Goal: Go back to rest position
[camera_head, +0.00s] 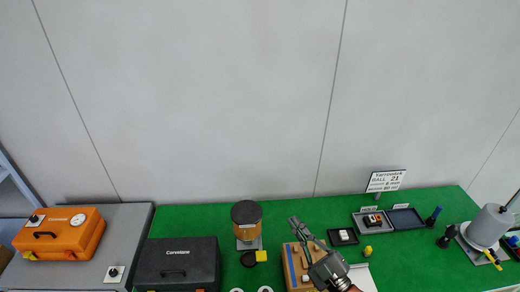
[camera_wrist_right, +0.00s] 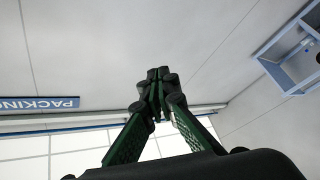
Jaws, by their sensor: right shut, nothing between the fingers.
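My right gripper (camera_head: 296,222) shows in the head view at the lower middle, raised in front of the green table and pointing up. In the right wrist view its two green fingers (camera_wrist_right: 160,78) meet at the tips, with nothing between them. My left gripper is in neither view.
The green table (camera_head: 330,215) holds a wooden block (camera_head: 290,262), an amber jar (camera_head: 247,222), a black case (camera_head: 178,262), small trays (camera_head: 404,218) and a grey cylinder (camera_head: 489,226). An orange case (camera_head: 60,240) sits on a grey surface at left. A sign (camera_head: 386,181) stands at the back.

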